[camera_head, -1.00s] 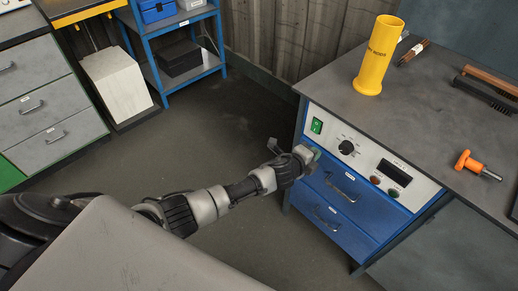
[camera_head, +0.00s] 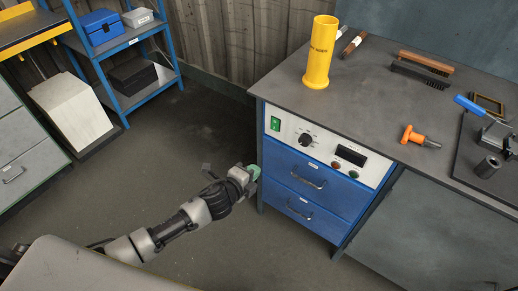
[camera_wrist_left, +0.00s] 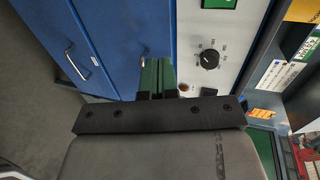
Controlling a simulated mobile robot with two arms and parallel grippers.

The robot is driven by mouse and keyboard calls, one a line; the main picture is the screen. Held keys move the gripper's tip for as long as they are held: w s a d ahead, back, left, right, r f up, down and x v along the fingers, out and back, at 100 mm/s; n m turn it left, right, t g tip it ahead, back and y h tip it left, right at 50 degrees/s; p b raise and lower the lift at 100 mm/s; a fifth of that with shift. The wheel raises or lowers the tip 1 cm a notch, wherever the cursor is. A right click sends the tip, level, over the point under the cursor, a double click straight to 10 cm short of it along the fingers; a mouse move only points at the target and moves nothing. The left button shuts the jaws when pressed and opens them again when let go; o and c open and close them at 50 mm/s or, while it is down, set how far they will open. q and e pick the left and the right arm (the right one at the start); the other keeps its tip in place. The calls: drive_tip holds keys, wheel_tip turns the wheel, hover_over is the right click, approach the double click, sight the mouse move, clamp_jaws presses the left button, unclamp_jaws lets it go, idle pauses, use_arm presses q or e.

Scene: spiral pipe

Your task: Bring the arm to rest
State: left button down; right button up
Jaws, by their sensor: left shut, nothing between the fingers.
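My left arm reaches in from the lower left in the head view. Its gripper (camera_head: 254,172) has green fingertips and is in front of the blue drawer cabinet, to the left of the drawers. In the left wrist view the two green fingers (camera_wrist_left: 157,78) are together with nothing between them, and the blue drawer fronts (camera_wrist_left: 108,35) and the control panel (camera_wrist_left: 207,62) lie beyond. I cannot tell whether the fingertips touch the cabinet. My right gripper is in neither view.
The workbench (camera_head: 372,106) carries a yellow tube (camera_head: 319,55), an orange-handled tool (camera_head: 411,134), brushes (camera_head: 421,72) and a vise (camera_head: 495,137). A blue shelf unit (camera_head: 127,60) and a pale slanted box (camera_head: 70,112) stand at the left. The floor between is clear.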

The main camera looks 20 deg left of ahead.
use_arm(q)
drive_tip(key=s+a+f+n+g+y+p, duration=0.25)
drive_tip(key=s+a+f+n, duration=0.2)
drive_tip(key=s+f, duration=0.5)
drive_tip(key=s+a+f+n+g+y+p, duration=0.15)
drive_tip(key=s+a+f+n+g, duration=0.35)
drive_tip(key=f, duration=0.7)
drive_tip(key=s+f+n+g, duration=0.2)
drive_tip(key=s+f+n, duration=0.3)
drive_tip(key=s, duration=1)
drive_tip(key=s+d+f+n+g+y+p, duration=0.1)
drive_tip(key=s+f+n+g, duration=0.2)
drive_tip(key=s, duration=1.3)
wheel_tip(320, 180, down, 2)
drive_tip(key=shift+s+d+f+n, duration=0.2)
drive_tip(key=shift+f+n, duration=0.05)
drive_tip(key=shift+n, duration=0.8)
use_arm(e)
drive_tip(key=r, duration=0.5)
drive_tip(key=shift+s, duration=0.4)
use_arm(q)
drive_tip(key=shift+w, duration=0.1)
